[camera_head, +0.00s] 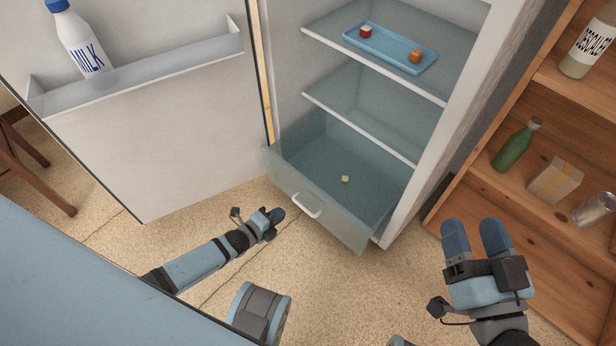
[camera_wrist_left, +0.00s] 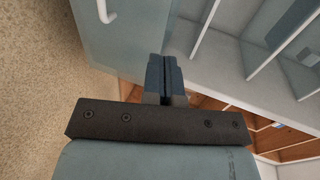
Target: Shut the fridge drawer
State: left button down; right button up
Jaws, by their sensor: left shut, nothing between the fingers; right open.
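The fridge drawer (camera_head: 330,205) is a translucent bluish bin at the bottom of the open fridge. It is pulled out, with a white handle (camera_head: 306,205) on its front and a small pale cube (camera_head: 345,179) inside. My left gripper (camera_head: 278,214) is shut and empty, low in front of the drawer, a little left of the handle. In the left wrist view its closed fingers (camera_wrist_left: 166,75) point toward the drawer front (camera_wrist_left: 125,40), and the handle (camera_wrist_left: 103,12) shows at the upper left. My right gripper (camera_head: 477,236) is open and empty, right of the fridge.
The fridge door (camera_head: 160,130) stands wide open at left, with a milk bottle (camera_head: 78,40) in its rack. A blue tray (camera_head: 390,48) with small cubes sits on an upper fridge shelf. A wooden shelf unit (camera_head: 510,230) with a green bottle (camera_head: 515,147) stands at right.

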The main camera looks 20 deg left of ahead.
pick_arm(q)
jog(key=b, duration=0.5)
send_near(314, 190)
notch_tip(314, 190, down, 3)
jog(key=w, duration=0.3)
jog(key=w+d, duration=0.1)
jog(key=w+d+b, duration=0.1)
jog(key=shift+w+r, duration=0.3)
jog(key=shift+w+d+r, duration=0.1)
jog(key=shift+w+r, duration=0.05)
jog(key=shift+w, duration=0.25)
pick_arm(e)
notch_tip(314, 190, down, 6)
jog(key=n+g, duration=0.1)
jog(key=g, duration=0.1)
jog(key=shift+w+f+n, duration=0.25)
jog(key=shift+w+n, duration=0.1)
jog(key=shift+n, duration=0.05)
jog(key=shift+r, duration=0.1)
